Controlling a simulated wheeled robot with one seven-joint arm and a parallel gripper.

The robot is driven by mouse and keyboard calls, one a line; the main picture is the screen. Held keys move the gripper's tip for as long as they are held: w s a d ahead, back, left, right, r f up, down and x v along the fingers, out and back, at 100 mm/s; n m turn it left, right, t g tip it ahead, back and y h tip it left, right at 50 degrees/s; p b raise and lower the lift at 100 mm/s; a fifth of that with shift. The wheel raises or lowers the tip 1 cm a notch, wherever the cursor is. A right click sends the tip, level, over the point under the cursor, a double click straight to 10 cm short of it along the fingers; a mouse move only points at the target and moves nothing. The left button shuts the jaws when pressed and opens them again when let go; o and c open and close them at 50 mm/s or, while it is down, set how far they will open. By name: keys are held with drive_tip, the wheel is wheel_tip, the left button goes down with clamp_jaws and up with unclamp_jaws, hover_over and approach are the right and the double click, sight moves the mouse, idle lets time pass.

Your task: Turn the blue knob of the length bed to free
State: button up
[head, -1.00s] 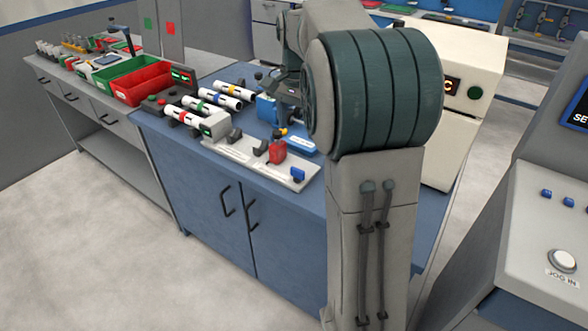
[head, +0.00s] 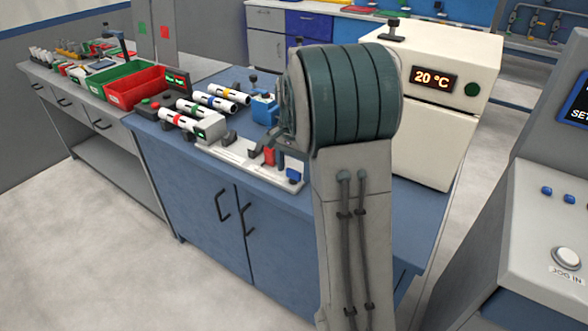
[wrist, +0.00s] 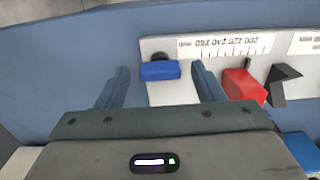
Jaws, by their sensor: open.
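The blue knob (wrist: 160,70) is a small bar at the end of the white length bed (wrist: 172,93) in the wrist view. It lies crosswise, with a dark round part behind it. My gripper (wrist: 160,76) is open, with one finger on each side of the knob and gaps on both sides. I cannot tell how high the fingers are above it. In the head view the blue knob (head: 294,175) sits at the near right end of the bed (head: 245,164), and my arm hides most of my gripper.
A red block (wrist: 243,86) and a black bracket (wrist: 283,84) stand on the bed right of my gripper. A printed scale (wrist: 228,44) runs along its edge. Striped white pipes (head: 213,101) lie left of my arm. A white box reading 20 °C (head: 436,110) stands right.

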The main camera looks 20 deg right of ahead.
drive_tip(key=shift+f, duration=0.15)
drive_tip(key=c, duration=1)
drive_tip(key=shift+n, duration=0.4)
drive_tip(key=n+p, duration=0.1)
drive_tip(key=n, duration=0.3)
drive_tip(key=shift+p, duration=0.3)
drive_tip(key=n+p, duration=0.1)
drive_tip(key=n, duration=0.3)
drive_tip(key=shift+n, duration=0.3)
drive_tip(key=n+p, duration=0.1)
drive_tip(key=n, duration=0.3)
drive_tip(key=shift+w, duration=0.1)
drive_tip(key=n+p, duration=0.1)
drive_tip(key=n, duration=0.3)
drive_tip(key=shift+n, duration=0.5)
